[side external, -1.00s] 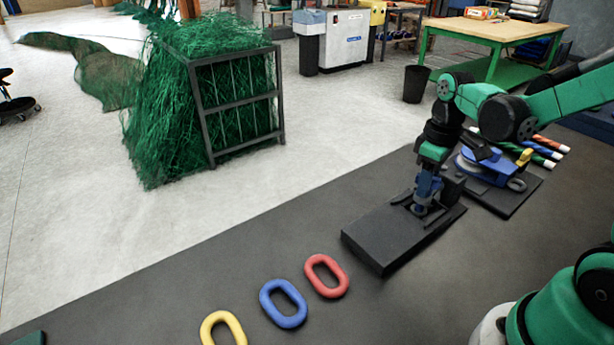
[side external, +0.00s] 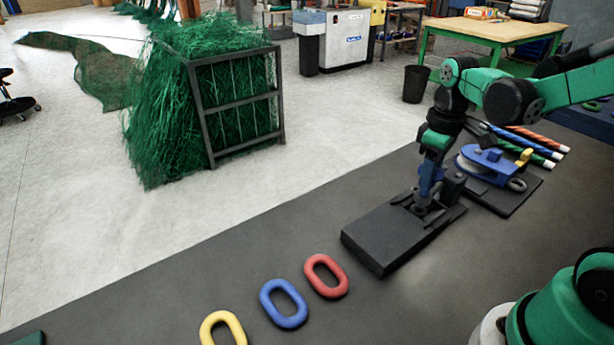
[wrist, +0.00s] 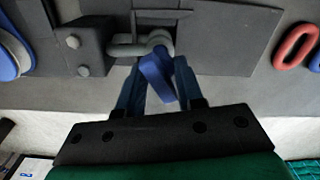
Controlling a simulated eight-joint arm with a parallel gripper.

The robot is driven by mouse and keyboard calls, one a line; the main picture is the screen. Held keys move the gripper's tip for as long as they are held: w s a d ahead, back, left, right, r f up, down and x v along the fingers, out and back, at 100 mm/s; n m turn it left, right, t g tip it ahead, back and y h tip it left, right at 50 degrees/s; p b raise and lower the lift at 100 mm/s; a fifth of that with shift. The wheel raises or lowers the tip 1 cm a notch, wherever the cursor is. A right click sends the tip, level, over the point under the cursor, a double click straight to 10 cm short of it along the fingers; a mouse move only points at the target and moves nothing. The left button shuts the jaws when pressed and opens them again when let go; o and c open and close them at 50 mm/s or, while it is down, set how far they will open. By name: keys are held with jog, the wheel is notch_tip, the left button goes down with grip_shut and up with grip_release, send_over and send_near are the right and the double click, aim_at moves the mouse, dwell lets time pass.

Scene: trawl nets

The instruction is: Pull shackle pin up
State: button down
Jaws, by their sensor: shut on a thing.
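My gripper (side external: 428,190) points down over a dark block (side external: 385,240) on the mat. In the wrist view, its dark blue fingers (wrist: 158,88) are closed around a brighter blue piece, the shackle pin (wrist: 158,76). The pin is tilted and its upper end is at the grey shackle (wrist: 128,46), beside a dark bolted bracket (wrist: 85,46). I cannot tell whether the pin is still inside the shackle. The fingers partly hide the pin, and in the side view it is too small to make out.
Red (side external: 326,276), blue (side external: 284,303) and yellow (side external: 222,330) links lie on the dark mat left of the block.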

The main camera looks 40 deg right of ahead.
jog(key=shift+r, duration=0.7)
jog(key=c, duration=0.5)
grip_release()
jog(key=shift+c, duration=0.2)
jog(key=shift+r, duration=0.1)
jog(key=shift+r, duration=2.7)
